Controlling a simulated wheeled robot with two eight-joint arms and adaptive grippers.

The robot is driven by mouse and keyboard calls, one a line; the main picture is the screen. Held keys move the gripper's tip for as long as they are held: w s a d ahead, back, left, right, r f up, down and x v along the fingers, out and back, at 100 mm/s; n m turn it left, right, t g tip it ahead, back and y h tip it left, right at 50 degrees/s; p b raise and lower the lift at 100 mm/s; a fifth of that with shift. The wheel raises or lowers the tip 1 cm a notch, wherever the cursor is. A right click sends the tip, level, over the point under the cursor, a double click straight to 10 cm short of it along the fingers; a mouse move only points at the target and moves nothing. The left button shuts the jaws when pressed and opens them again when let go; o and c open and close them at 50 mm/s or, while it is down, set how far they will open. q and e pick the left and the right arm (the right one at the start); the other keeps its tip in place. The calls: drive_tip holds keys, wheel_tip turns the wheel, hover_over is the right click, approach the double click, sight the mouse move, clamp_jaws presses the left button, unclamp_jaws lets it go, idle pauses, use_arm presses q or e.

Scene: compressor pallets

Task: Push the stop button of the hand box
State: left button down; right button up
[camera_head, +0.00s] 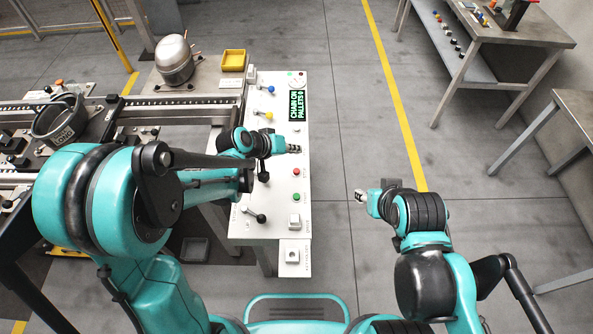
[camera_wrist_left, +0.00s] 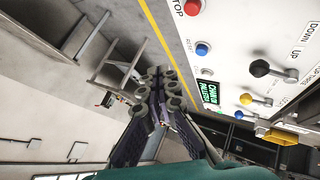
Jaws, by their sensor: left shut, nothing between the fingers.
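The hand box is a white panel (camera_head: 270,218) with buttons, levers and a small display. Its red stop button (camera_head: 297,171) sits near the right edge; in the left wrist view the red button (camera_wrist_left: 194,7) is at the top edge beside the word STOP. My left gripper (camera_head: 297,149) is shut and empty over the panel's right edge, just beyond the red button in the head view. Its fingers also show in the left wrist view (camera_wrist_left: 158,90), apart from the button in the picture. My right gripper (camera_head: 360,196) is off the panel over the floor, its fingers too small to judge.
A green button (camera_head: 296,197) and a black lever (camera_head: 256,215) are nearby on the panel. The left wrist view shows a blue reset button (camera_wrist_left: 202,48) and the display (camera_wrist_left: 208,95). A compressor (camera_head: 174,60) and a yellow tray (camera_head: 233,60) stand behind.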

sight(294, 171)
use_arm(q)
drive_tip(key=shift+f+b, duration=3.1)
drive_tip(key=shift+f, duration=0.9)
drive_tip(key=shift+f+b, duration=0.45)
drive_tip(key=shift+f+b, duration=0.5)
drive_tip(key=shift+r+p, duration=0.75)
drive_tip(key=shift+r, duration=0.25)
